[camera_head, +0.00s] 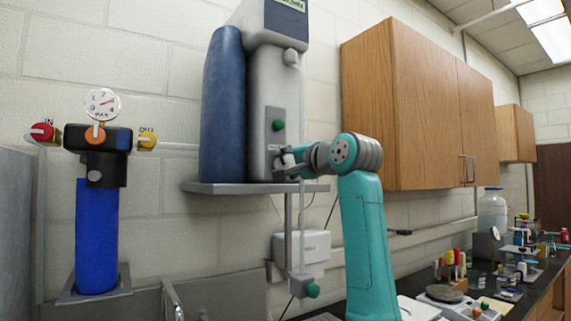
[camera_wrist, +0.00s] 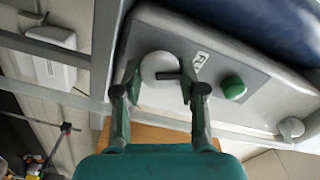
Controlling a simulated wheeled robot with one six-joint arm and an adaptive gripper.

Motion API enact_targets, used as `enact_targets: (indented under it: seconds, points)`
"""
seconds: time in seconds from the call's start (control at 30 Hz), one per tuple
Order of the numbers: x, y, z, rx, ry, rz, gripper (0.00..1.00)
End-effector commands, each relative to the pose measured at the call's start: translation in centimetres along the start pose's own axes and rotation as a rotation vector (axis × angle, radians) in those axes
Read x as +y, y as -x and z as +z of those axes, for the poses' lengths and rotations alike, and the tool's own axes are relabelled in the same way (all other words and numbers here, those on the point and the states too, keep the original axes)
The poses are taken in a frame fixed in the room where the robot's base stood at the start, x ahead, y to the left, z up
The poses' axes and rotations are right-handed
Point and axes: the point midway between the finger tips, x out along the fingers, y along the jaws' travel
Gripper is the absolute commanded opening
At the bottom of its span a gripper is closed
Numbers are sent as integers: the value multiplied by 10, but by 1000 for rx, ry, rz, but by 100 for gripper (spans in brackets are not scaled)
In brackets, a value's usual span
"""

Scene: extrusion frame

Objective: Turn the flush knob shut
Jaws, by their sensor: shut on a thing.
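The flush knob (camera_wrist: 158,68) is a pale round knob with a dark bar on its right side, on the grey panel of the tall dispenser (camera_wrist: 147,24). A label beside it is only partly readable. My gripper (camera_wrist: 159,82) is shut on the knob, with one fingertip on each side. In the head view my gripper (camera_head: 286,163) is at the lower front of the dispenser (camera_head: 272,92) and hides the knob. I cannot tell from these frames how far the knob is turned.
A green knob (camera_wrist: 233,88) sits close beside my gripper; it also shows in the head view (camera_head: 278,125). A blue cylinder (camera_head: 222,105) stands left of the dispenser on a wall shelf (camera_head: 230,188). A wooden cabinet (camera_head: 415,105) hangs to the right, above a cluttered bench.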

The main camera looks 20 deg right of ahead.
Motion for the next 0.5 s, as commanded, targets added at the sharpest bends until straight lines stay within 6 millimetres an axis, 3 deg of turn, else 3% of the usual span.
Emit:
enact_targets:
  seconds: [0.5]
  points:
    - [3, 0, 0, 0, -351, 3, 6]
